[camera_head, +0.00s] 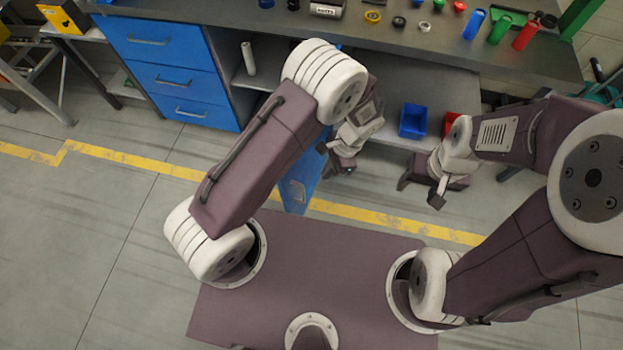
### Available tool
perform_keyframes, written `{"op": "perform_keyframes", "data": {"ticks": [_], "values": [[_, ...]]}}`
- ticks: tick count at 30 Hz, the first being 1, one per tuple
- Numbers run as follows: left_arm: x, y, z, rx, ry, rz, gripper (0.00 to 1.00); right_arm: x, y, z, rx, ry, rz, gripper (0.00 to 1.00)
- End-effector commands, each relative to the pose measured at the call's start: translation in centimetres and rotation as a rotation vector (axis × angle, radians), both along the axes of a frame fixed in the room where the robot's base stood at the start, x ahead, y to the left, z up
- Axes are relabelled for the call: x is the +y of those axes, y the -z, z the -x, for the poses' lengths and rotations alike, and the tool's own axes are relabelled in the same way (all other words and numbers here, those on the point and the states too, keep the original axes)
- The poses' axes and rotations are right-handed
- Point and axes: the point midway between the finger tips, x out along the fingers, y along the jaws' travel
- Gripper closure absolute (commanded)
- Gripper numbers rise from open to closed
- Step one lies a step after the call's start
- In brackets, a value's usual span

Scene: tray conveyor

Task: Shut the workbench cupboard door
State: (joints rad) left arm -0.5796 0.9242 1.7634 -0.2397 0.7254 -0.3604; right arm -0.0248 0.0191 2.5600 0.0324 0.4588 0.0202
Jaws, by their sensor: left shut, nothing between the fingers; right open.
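The blue cupboard door (297,191) stands open, jutting out from the front of the workbench (480,62) toward me. Its upper part and hinge side are hidden behind my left arm. My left gripper (345,167) is shut and empty, close to the right of the door; I cannot tell whether it touches it. My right gripper (438,199) is open and empty, further right, in front of the bench's open lower shelves.
Blue drawers (175,80) are closed at the left of the bench. A blue bin (413,121) and a red bin (455,125) sit on the lower shelf. Bottles and small parts lie on the benchtop.

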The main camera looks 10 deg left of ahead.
Motion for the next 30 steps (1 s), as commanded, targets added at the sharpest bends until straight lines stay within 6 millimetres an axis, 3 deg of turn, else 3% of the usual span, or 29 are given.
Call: {"op": "perform_keyframes", "data": {"ticks": [4, 12, 30], "values": [[0.9, 3.2, 0.5, 0.004, -0.002, -0.002, 1.00, 0.0, 0.4, 0.0, 0.000, 0.000, 0.000, 0.41], [4.0, 3.5, 1.8, 0.000, -0.001, 0.000, 1.00, 0.0, 0.0, 0.0, 0.000, 0.000, 0.000, 0.41], [4.8, 3.6, 1.8, -0.001, 0.022, 0.001, 1.00, 0.0, -0.1, 0.0, 0.000, 0.000, 0.000, 0.41]]}}
